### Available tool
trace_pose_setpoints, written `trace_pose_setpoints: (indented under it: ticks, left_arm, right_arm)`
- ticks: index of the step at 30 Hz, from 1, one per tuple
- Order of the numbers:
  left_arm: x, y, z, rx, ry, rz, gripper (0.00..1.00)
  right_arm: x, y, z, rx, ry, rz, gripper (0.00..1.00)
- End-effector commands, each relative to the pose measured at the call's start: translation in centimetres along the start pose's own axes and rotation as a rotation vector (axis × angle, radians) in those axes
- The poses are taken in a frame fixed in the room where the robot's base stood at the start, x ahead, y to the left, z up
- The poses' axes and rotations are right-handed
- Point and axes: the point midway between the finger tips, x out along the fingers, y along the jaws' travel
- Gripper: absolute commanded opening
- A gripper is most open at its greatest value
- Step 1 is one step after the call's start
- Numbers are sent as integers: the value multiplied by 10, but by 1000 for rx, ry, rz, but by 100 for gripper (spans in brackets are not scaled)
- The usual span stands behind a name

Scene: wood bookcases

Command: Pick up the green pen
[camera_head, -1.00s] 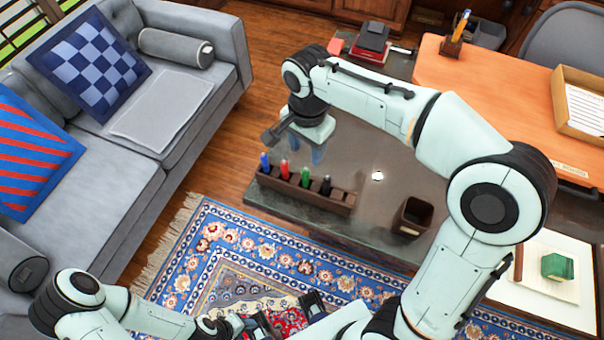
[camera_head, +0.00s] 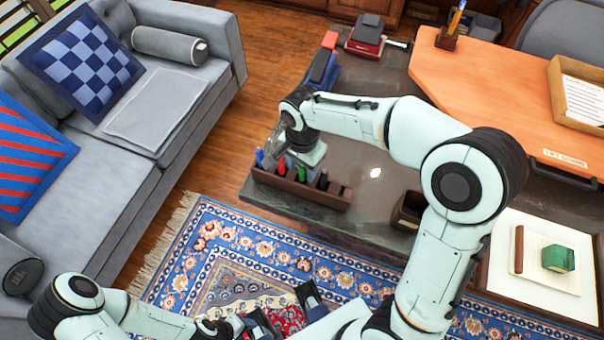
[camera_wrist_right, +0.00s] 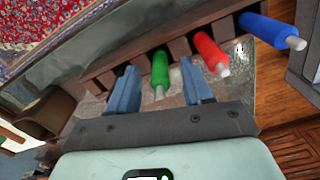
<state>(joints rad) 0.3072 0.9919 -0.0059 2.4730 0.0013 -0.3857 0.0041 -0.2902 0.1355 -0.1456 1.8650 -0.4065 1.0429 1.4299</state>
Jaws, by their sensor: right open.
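The green pen (camera_head: 301,173) stands in a dark slotted wooden holder (camera_head: 334,199) on the dark low table, between a red pen (camera_head: 281,167) and a black pen (camera_head: 323,180). A blue pen (camera_head: 259,157) stands at the left end. My right gripper (camera_wrist_right: 162,80) is open and empty. In the right wrist view the green pen (camera_wrist_right: 160,70) shows in the gap between its two blue fingers, touching neither. In the head view my right wrist is just behind the holder and hides the fingers. My left gripper (camera_head: 286,315) is low at the bottom edge, partly cut off.
A dark open box (camera_head: 409,210) stands right of the holder on the table (camera_head: 365,160). A stapler-like red and blue thing (camera_head: 324,62) and a red and black thing (camera_head: 368,36) lie at the back. A grey sofa (camera_head: 120,180) is at left, an orange desk top (camera_head: 500,90) at right.

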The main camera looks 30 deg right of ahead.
Motion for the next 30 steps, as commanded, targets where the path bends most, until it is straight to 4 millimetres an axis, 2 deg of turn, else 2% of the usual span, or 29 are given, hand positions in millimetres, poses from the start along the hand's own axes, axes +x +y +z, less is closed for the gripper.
trace_pose_setpoints:
  ticks: [1, 3, 6, 15, 20, 26, 30]
  left_arm:
    - [0, 0, 0, 0, 0, 0, 49]
    - [0, 0, 0, 0, 0, 0, 49]
    - [0, 0, 0, 0, 0, 0, 49]
    - [0, 0, 0, 0, 0, 0, 49]
    - [-2, 0, 0, 0, 1, 0, 49]
    - [-6, 2, 0, 1, 2, 1, 49]
    - [-12, 4, -1, 1, 4, 1, 49]
  right_arm:
    - [0, 0, 0, 0, 0, 0, 50]
    - [0, 0, 0, 0, 0, 0, 27]
    - [0, 0, 0, 0, 0, 0, 0]
    - [-1, 0, 0, 0, 0, -1, 0]
    - [-9, -1, 0, 0, 0, -3, 0]
    - [-37, -1, 0, 0, 0, -6, 0]
    - [-68, -1, 0, 1, 0, -6, 0]
